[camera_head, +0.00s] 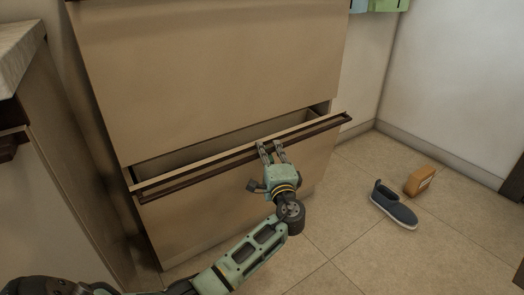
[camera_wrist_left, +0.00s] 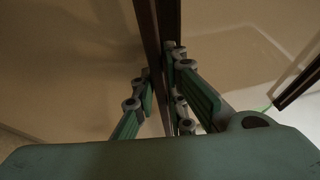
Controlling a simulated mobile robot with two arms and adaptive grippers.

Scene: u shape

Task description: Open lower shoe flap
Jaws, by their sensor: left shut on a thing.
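The lower shoe flap (camera_head: 215,200) is a tan panel at the bottom of the cabinet in the head view. It is tilted outward at its top, with a dark gap behind it. A dark handle bar (camera_head: 205,172) runs along its top edge. My left gripper (camera_head: 271,146) is shut on this bar, right of its middle. In the left wrist view the bar (camera_wrist_left: 150,40) runs between the fingers of the left gripper (camera_wrist_left: 160,85). My right gripper is not in view.
The upper flap (camera_head: 210,75) is closed above. A counter unit (camera_head: 50,170) stands close on the left. Floor in front of the flap is clear.

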